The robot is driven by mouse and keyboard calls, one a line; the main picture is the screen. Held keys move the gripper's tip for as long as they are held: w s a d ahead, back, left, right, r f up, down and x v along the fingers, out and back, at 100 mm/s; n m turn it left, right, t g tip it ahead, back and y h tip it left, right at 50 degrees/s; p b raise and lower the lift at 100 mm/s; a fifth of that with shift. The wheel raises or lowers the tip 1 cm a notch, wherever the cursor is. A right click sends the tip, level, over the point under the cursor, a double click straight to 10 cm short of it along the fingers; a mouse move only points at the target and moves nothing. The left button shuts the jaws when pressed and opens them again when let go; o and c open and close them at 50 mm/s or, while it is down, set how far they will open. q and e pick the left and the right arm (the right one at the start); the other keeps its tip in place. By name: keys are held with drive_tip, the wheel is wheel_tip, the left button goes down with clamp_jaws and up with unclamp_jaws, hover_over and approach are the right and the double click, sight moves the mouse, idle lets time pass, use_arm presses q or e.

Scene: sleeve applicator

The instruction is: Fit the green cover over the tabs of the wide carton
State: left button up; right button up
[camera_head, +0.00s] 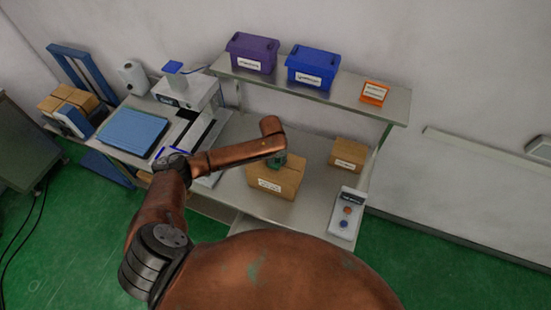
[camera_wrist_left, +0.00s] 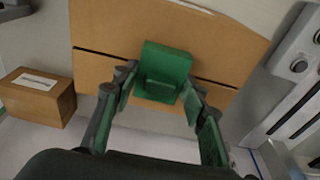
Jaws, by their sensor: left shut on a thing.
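The wide carton (camera_head: 288,186) is a brown box on the bench. Its top, with a dark seam across it, fills the upper part of the left wrist view (camera_wrist_left: 205,45). The green cover (camera_wrist_left: 165,62) lies across that seam, near the middle of the carton's top. My left gripper (camera_wrist_left: 160,85) is shut on the cover, one finger at each side of it. In the head view my left gripper (camera_head: 277,160) is over the carton's back edge and mostly hidden by my arm. Whether the cover sits fully over the tabs cannot be told. My right gripper is not in view.
A smaller carton (camera_head: 348,153) stands to the right on the bench. A control box with buttons (camera_head: 346,212) is at the right front. A shelf behind holds a purple bin (camera_head: 252,52), a blue bin (camera_head: 313,66) and an orange box (camera_head: 374,92). A machine (camera_head: 187,90) stands left.

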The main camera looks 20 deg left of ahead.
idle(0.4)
use_arm(q)
drive_tip(key=o, duration=1.2)
wheel_tip(320, 180, up, 2)
drive_tip(key=p, duration=0.3)
drive_tip(key=shift+r, duration=0.2)
drive_tip(key=shift+r+p, duration=0.8)
drive_tip(key=shift+r, duration=1.45)
